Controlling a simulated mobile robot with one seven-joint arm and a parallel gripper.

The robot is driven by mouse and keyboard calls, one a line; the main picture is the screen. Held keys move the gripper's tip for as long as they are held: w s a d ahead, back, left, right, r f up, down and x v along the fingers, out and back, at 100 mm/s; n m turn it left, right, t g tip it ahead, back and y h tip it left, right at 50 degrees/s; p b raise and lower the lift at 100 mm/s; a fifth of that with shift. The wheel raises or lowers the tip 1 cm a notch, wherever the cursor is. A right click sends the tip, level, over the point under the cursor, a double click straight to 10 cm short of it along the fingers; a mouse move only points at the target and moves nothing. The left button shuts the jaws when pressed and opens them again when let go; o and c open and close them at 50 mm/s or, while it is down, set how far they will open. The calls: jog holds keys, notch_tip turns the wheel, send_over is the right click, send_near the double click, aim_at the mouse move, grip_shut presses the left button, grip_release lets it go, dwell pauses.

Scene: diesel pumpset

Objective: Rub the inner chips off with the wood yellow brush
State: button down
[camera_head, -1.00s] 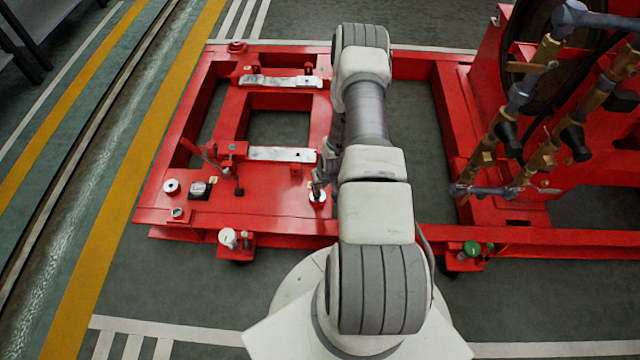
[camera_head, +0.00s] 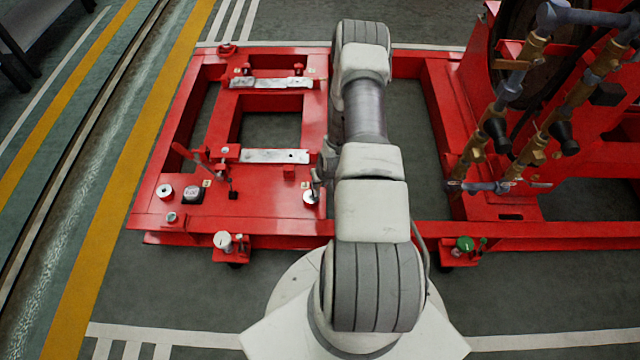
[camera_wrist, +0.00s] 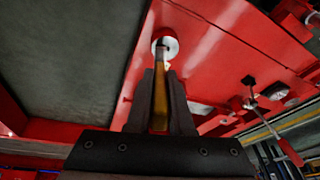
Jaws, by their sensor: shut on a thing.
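My gripper (camera_wrist: 161,85) is shut on the wood yellow brush (camera_wrist: 160,98), whose handle lies between the dark fingers. In the wrist view the brush's far end reaches a round white-and-red fitting (camera_wrist: 166,46) on the red frame. I cannot tell whether it is inside the opening or just above it. The fitting also shows in the head view (camera_head: 311,197), just below the end of my arm. The bristles are hidden or too small to see, and no chips can be made out.
The red pumpset frame (camera_head: 270,208) spreads under my arm. Brass pipes with valves (camera_head: 510,90) stand at the right. Open floor lies in front.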

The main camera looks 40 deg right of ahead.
notch_tip(320, 180, up, 7)
jog(key=p, duration=0.4)
jog(key=shift+r, duration=0.15)
jog(key=w+a+b, duration=0.2)
jog(key=w+a, duration=0.5)
jog(key=a, duration=0.2)
jog(key=shift+w+a, duration=0.2)
jog(key=shift+a, duration=0.1)
dwell(0.4)
